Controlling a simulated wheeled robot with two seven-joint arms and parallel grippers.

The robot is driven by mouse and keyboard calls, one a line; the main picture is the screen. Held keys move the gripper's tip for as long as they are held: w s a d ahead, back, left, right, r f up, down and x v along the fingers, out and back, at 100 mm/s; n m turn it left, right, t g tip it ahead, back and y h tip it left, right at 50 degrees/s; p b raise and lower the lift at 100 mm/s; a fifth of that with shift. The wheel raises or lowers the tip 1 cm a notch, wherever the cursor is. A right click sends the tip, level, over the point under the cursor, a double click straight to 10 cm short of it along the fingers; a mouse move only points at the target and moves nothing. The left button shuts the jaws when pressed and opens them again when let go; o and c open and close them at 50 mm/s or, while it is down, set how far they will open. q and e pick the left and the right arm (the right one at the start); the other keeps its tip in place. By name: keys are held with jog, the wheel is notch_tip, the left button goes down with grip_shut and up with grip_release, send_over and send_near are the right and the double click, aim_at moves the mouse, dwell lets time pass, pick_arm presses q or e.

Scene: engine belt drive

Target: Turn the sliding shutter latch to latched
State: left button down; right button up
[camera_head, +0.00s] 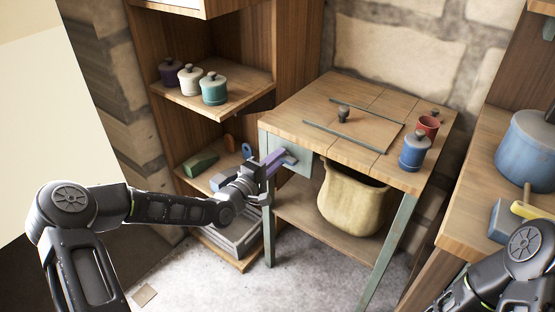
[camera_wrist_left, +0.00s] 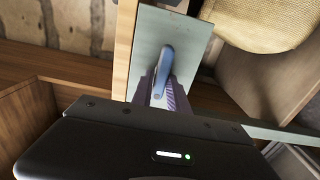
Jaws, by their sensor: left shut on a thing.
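The latch is a blue-grey lever (camera_wrist_left: 166,62) on a pale grey-green plate (camera_wrist_left: 192,38). The plate also shows on the left front of the wooden table in the head view (camera_head: 303,164). My left gripper (camera_head: 280,162) reaches the plate from the left. Its purple fingers (camera_wrist_left: 163,92) are shut on the lever, one on each side, hiding part of it. In the wrist view the lever runs roughly up and down the picture. The tabletop has a panel with a dark knob (camera_head: 343,114) between two rails. My right gripper is out of view.
A blue jar (camera_head: 414,152) and a red pot (camera_head: 428,126) stand at the table's right edge. A tan sack-like container (camera_head: 352,200) sits under the tabletop. Shelves at the left hold several lidded jars (camera_head: 214,90). A large blue pot (camera_head: 526,148) stands on the right counter.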

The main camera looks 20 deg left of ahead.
pick_arm(q)
jog(key=c, duration=1.4)
grip_release()
jog(key=v, duration=0.8)
jog(key=shift+p, duration=0.4)
